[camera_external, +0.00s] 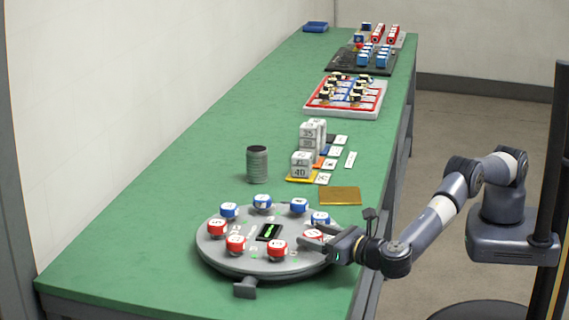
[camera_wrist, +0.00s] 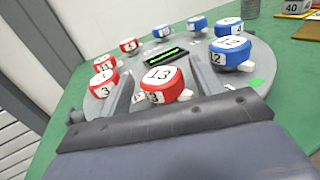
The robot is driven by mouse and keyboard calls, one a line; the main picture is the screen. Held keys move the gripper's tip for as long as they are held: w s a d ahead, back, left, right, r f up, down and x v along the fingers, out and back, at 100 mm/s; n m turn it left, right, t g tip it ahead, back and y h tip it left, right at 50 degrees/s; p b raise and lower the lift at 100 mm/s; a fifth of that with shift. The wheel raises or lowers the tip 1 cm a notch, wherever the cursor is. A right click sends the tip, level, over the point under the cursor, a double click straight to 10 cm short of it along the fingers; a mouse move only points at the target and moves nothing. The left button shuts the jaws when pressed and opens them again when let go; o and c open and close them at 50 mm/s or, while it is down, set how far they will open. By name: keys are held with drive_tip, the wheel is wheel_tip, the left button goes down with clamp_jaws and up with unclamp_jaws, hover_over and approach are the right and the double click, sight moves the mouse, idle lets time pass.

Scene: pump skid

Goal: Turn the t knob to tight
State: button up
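A round grey panel (camera_external: 215,256) on the green bench carries a ring of red and blue knobs with white tops. It also shows in the wrist view (camera_wrist: 95,108). My gripper (camera_external: 308,237) reaches over the panel's right edge. In the wrist view its two fingers (camera_wrist: 160,68) stand apart, with a red knob marked 13 (camera_wrist: 165,84) between them. Gaps show beside this knob, so the gripper looks open around it. In the external view the fingers partly hide this knob. No letter t is readable on any knob.
A dark display with green marks (camera_external: 269,232) sits mid-panel. A blue knob marked 12 (camera_wrist: 230,52) is close beside the right finger. A ribbed grey cylinder (camera_external: 257,163), numbered white blocks (camera_external: 301,164) and a gold plate (camera_external: 340,196) stand behind. The bench's left side is clear.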

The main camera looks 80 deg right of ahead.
drive_tip(key=shift+s, duration=0.1)
drive_tip(key=v, duration=1)
drive_tip(key=shift+s+a+f+b, duration=0.1)
drive_tip(key=shift+s+a+b, duration=0.05)
drive_tip(key=shift+s+b, duration=0.2)
drive_tip(key=shift+w, duration=0.1)
drive_tip(key=shift+w+r+n+t+y, duration=0.15)
drive_tip(key=shift+r+n+t+y, duration=0.25)
drive_tip(key=shift+y, duration=0.2)
drive_tip(key=shift+d+r+n+t+y+p, duration=0.2)
drive_tip(key=shift+d+n+y, duration=0.15)
drive_tip(key=shift+y, duration=0.15)
drive_tip(key=shift+d+r+n+t+y+p, duration=0.1)
drive_tip(key=shift+d+n+t+y, duration=0.1)
drive_tip(key=shift+d+n+y, duration=0.25)
drive_tip(key=w+d+y, duration=0.1)
drive_tip(key=w, duration=0.2)
drive_tip(key=w+d+f+n+y+p, duration=0.1)
drive_tip(key=w, duration=0.2)
drive_tip(key=w+d+n+y, duration=0.1)
drive_tip(key=w, duration=0.2)
drive_tip(key=shift+w+f+y, duration=0.2)
drive_tip(key=shift+y, duration=0.15)
